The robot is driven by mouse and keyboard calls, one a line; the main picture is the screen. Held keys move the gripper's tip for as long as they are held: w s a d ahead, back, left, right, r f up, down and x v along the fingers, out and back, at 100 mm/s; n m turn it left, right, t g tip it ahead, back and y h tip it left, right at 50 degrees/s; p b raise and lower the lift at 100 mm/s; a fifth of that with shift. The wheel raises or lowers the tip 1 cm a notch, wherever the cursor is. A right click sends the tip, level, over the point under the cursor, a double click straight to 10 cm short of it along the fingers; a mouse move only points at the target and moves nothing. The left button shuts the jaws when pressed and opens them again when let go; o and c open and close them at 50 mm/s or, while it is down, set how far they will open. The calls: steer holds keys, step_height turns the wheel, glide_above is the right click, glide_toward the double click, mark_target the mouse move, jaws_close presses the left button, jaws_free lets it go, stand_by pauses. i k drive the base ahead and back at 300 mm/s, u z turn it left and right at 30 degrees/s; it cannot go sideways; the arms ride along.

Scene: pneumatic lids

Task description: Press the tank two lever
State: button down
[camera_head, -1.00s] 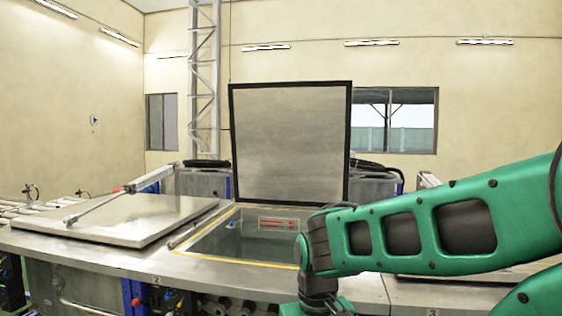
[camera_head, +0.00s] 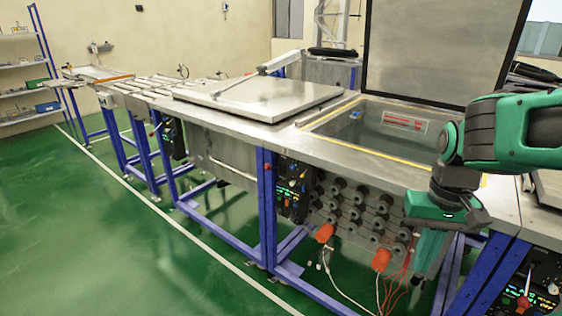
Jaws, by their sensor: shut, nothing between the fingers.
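Tank two (camera_head: 375,128) is the open basin with a yellow-edged rim, and its dark-framed lid (camera_head: 435,50) stands upright behind it. A control panel (camera_head: 293,188) with small lights and knobs sits under the tank's left front corner. Another panel (camera_head: 530,290) with a red-tipped lever (camera_head: 523,301) is at the lower right edge. I cannot tell for certain which small part is the tank two lever. My gripper (camera_head: 420,275) hangs pointing down in front of the bench, right of the left panel and left of the right panel. It is shut and empty, apart from both panels.
A closed metal lid (camera_head: 262,97) covers the tank on the left. Orange plugs (camera_head: 324,233) with white cables and red wires hang under tank two, close to my gripper. Blue bench legs (camera_head: 267,210) stand along the front. The green floor (camera_head: 130,260) on the left is clear.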

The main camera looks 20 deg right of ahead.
mark_target(268, 167)
steer(key=u, duration=0.1)
steer(key=i, duration=1.05)
steer(key=u, duration=0.4)
